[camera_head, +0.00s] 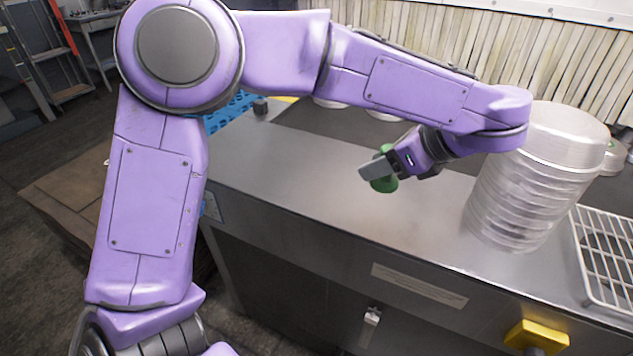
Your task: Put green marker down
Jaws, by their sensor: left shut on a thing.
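My left arm reaches in from the left and bends across the metal counter (330,205). My left gripper (376,169) is shut on the green marker (384,185), over the counter's middle. The marker shows above and below the grey fingers, and the fingers hide its middle. I cannot tell whether its lower end touches the counter. My right gripper is out of view.
A tall stack of round metal pans (525,185) stands just right of my left gripper. A white wire rack (610,250) lies at the right edge. A blue perforated item (228,110) is behind my arm. The counter's front left is clear.

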